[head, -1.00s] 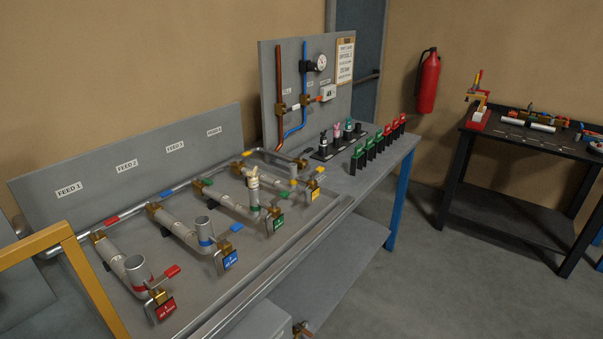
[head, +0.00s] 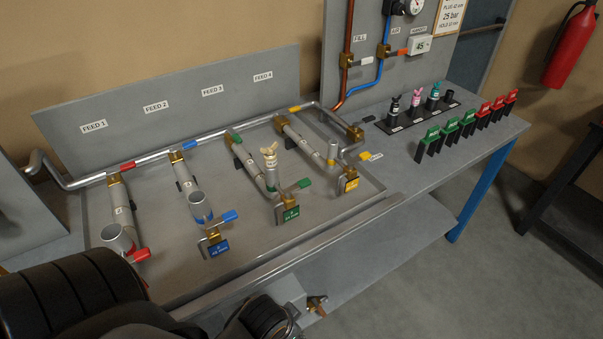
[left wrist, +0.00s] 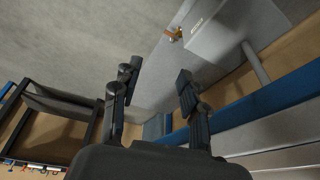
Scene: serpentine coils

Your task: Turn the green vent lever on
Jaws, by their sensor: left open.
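The green vent lever (head: 304,184) is a short green handle on a brass valve at the front end of the third feed pipe, in the head view. It points to the right, above a green tag (head: 289,214). A cream fitting (head: 269,156) stands on a green-banded upright stub just behind it. My left gripper (left wrist: 156,80) shows in the left wrist view, with its two dark fingers spread and nothing between them. It is apart from the lever. The right gripper is not in view.
Red (head: 138,256), blue (head: 230,216) and yellow (head: 371,155) levers sit on the neighbouring pipes. A grey rail (head: 290,255) runs along the bench front. Green and red clips (head: 450,131) stand on the right. A grey box with a brass tap (left wrist: 174,34) is below the bench.

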